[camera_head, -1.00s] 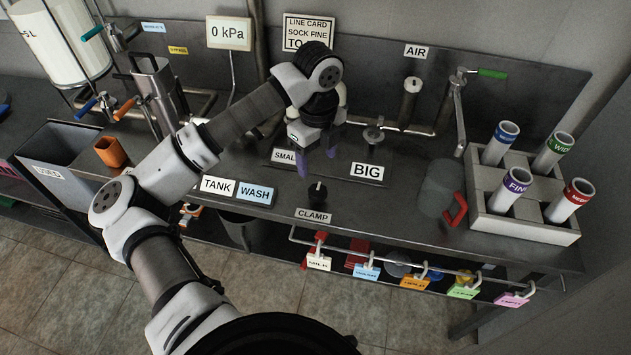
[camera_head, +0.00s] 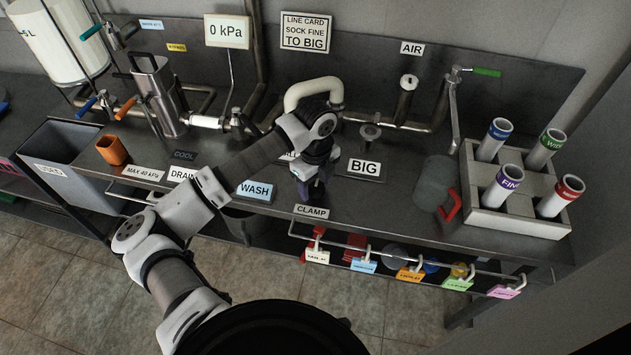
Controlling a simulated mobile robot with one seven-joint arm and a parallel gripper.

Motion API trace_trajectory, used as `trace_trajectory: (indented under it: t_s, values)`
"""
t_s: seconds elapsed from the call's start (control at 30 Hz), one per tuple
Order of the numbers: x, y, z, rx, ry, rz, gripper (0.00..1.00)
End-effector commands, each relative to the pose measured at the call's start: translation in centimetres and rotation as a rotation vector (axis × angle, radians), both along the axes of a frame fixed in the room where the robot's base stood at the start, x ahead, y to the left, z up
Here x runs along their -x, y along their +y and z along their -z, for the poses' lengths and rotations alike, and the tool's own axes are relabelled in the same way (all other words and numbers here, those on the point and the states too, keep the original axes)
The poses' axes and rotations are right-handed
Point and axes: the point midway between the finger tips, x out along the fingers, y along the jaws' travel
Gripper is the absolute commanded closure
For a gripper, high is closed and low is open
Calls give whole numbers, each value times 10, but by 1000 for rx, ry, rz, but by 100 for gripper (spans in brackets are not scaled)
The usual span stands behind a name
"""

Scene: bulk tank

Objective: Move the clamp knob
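The clamp knob is hidden now behind my gripper. A second ago it showed as a small black knob with a light mark, just behind the CLAMP label (camera_head: 311,211). My gripper (camera_head: 312,190) points down at that spot, just behind the label. Its purple fingers are low over the bench, at or around the knob. I cannot tell whether they touch it, or how far apart they are.
A BIG label (camera_head: 364,167) lies to the right of my gripper and the WASH label (camera_head: 255,191) to the left. A rail with several coloured tags runs along the bench front. A grey jug (camera_head: 432,183) and a rack (camera_head: 480,214) of tubes stand at right.

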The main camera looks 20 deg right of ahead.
Motion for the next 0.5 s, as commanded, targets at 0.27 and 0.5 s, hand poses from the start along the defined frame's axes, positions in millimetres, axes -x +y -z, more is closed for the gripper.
trace_trajectory:
  t_s: [0.27,0.5]
  values:
    - [0,0,0,0,0,0,80]
    - [0,0,1,0,0,18,82]
